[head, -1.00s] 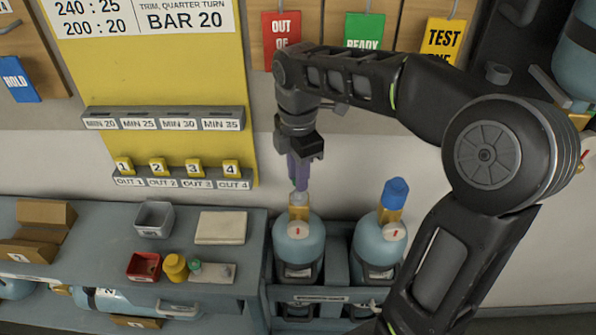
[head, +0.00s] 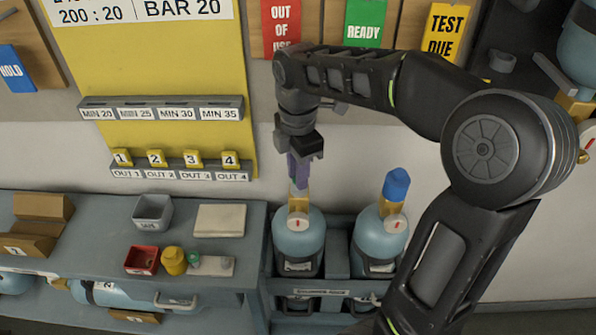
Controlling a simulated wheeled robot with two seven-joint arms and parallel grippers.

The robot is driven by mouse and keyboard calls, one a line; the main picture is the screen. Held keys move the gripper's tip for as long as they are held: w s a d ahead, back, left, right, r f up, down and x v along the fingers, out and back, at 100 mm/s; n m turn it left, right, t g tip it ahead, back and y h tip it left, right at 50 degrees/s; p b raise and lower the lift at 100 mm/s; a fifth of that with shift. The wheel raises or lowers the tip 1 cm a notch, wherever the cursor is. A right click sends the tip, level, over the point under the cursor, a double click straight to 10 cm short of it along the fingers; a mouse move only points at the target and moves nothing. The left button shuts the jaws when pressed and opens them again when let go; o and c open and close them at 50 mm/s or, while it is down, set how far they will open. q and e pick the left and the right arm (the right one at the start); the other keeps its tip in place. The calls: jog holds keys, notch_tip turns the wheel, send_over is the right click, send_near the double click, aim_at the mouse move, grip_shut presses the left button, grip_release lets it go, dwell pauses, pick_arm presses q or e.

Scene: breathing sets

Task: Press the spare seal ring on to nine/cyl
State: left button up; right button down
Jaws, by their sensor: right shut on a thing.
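My left gripper is not in view.
A second blue cylinder (head: 377,246) with a blue cap (head: 396,184) stands to the right in the same rack (head: 338,285). On the bench to the left are a grey bin (head: 152,212), a red bin (head: 142,261), a yellow pot (head: 174,262) and a pale pad (head: 219,220).

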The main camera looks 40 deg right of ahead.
jog(key=c, duration=1.2)
grip_release()
jog(key=shift+o, duration=0.2)
jog(key=shift+r, duration=0.6)
notch_tip(320, 180, up, 4)
jog(key=shift+r+b, duration=0.1)
jog(key=shift+b, duration=0.25)
jog(key=shift+r+p, duration=0.85)
jog(key=shift+p, duration=0.15)
jog(key=shift+r+p, duration=0.35)
